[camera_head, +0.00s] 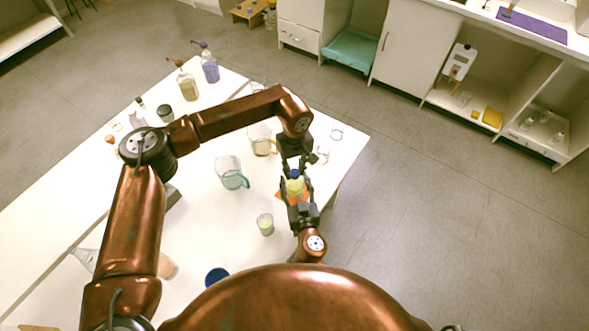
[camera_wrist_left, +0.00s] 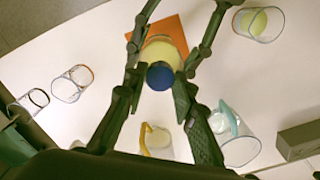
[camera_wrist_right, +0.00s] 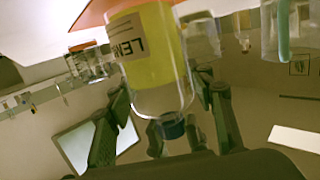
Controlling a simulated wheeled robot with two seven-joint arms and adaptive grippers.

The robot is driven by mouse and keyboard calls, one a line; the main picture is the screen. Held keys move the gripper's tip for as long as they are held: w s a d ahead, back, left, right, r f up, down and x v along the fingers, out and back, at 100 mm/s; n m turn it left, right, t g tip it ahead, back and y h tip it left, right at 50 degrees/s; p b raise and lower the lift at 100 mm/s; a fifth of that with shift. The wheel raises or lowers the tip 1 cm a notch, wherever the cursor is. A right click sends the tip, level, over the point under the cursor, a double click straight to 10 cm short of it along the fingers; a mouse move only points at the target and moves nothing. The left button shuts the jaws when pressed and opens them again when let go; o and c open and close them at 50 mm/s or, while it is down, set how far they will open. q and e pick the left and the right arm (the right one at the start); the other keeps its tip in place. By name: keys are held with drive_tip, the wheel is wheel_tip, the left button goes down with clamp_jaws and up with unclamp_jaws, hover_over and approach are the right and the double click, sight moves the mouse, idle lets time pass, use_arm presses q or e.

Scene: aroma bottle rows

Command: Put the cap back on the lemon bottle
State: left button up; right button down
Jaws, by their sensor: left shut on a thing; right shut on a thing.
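The lemon bottle (camera_head: 295,187) is clear with yellow liquid. Its label shows in the right wrist view (camera_wrist_right: 152,52). It is upright over an orange mat (camera_wrist_left: 172,27); whether its base touches the mat is hidden. My right gripper (camera_head: 297,193) is shut around the bottle's body from the near side. The blue cap (camera_head: 294,173) is in line with the bottle's mouth, and it also shows in the left wrist view (camera_wrist_left: 160,75). My left gripper (camera_head: 293,166) comes from the far side, shut on the cap. I cannot tell whether the cap is seated on the neck.
A teal-handled jug (camera_head: 229,171) and an orange-handled jug (camera_head: 260,140) stand left of the bottle. A small glass with yellow liquid (camera_head: 265,225) is nearer. Purple (camera_head: 209,70) and olive (camera_head: 188,88) bottles stand at the back left. The table's right edge is close.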

use_arm(q)
drive_tip(key=m, duration=1.2)
drive_tip(key=shift+m, duration=0.4)
drive_tip(key=o, duration=0.7)
drive_tip(key=shift+o, duration=0.2)
drive_tip(key=shift+r, duration=2.25)
